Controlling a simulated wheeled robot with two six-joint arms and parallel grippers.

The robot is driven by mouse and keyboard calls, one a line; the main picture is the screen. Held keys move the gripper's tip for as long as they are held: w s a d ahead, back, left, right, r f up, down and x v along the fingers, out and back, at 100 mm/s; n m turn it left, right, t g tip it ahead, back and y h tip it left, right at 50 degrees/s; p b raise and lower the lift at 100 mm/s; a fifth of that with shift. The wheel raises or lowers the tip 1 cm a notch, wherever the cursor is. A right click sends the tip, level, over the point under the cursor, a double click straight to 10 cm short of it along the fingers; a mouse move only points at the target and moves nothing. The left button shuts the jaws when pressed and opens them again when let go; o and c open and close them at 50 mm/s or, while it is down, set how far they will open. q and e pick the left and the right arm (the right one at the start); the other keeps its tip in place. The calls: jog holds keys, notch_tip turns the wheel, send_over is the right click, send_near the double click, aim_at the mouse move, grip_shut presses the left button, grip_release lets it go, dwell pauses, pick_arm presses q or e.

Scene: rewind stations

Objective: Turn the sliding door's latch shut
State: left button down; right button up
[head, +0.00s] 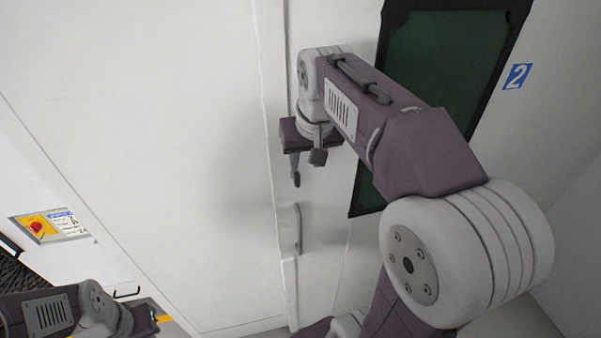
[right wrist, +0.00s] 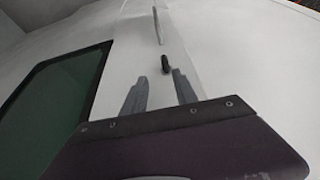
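A dark, short latch (right wrist: 165,64) sits on a white upright strip in the right wrist view, with its long side roughly in line with the strip. A slim pale handle (right wrist: 156,25) lies beyond it; the handle also shows in the head view (head: 298,228), below my gripper. My right gripper (right wrist: 160,85) is open and empty. Its fingertips are close to the latch, which appears just past and between them; contact cannot be told. In the head view my right gripper (head: 303,170) is beside the door seam. My left gripper (head: 150,318) is at the bottom left, its fingers unclear.
A dark-framed green window (head: 440,70) and a blue "2" sign (head: 517,76) are on the right. A large white panel (head: 130,130) fills the left. A yellow plate with a red button (head: 38,227) is at the far left.

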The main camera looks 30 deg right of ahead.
aim_at(298, 176)
jog(key=x, duration=0.5)
jog(key=a+p+x, duration=0.1)
jog(key=x, duration=0.1)
jog(key=shift+w+f, duration=0.2)
jog(key=shift+w+d+f, duration=0.1)
jog(key=shift+d+f, duration=0.15)
jog(key=shift+f, duration=0.05)
jog(key=shift+a+r, duration=0.1)
jog(key=shift+a, duration=0.15)
jog(key=shift+c, duration=0.9)
jog(key=shift+a, duration=0.1)
jog(key=c, duration=0.5)
grip_shut()
